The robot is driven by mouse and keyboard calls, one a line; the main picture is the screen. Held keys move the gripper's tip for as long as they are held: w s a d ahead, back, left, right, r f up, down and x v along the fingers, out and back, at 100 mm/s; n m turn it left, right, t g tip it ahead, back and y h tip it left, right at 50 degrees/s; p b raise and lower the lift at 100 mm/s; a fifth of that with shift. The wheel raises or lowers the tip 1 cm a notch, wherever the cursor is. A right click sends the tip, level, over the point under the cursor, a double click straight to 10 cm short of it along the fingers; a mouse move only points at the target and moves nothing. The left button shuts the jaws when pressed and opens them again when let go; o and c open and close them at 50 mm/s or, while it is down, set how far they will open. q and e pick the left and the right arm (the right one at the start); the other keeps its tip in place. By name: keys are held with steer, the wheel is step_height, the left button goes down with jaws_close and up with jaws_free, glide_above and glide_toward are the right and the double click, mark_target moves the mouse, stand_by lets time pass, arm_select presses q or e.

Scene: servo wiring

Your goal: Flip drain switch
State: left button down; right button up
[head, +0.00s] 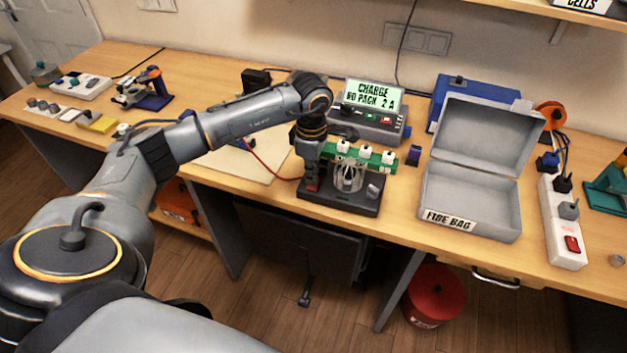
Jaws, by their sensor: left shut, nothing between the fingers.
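A black drain unit (340,201) stands near the table's front edge, below a green strip (378,164) with white parts on it. A clear, bulb-like part (348,178) and a grey knob (374,191) are on its top. A small red switch (312,186) shows at its left end. My left gripper (311,179) points down right over the red switch, shut and empty, its tips at or just above it. I cannot tell whether they touch. The gripper partly hides the switch, so its position is unclear. My right gripper is not in view.
A charger (368,128) with a lit display reading "CHARGE NO PACK 2 A" stands behind the unit. An open grey box (470,206) labelled "FIRE BAG" is to the right, beside a white power strip (562,222). A red wire runs at the left.

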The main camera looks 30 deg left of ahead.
mark_target(312, 186)
arm_select(q)
steer(key=shift+r+p, duration=1.25)
steer(key=shift+r, duration=1.4)
steer(key=shift+f, duration=0.1)
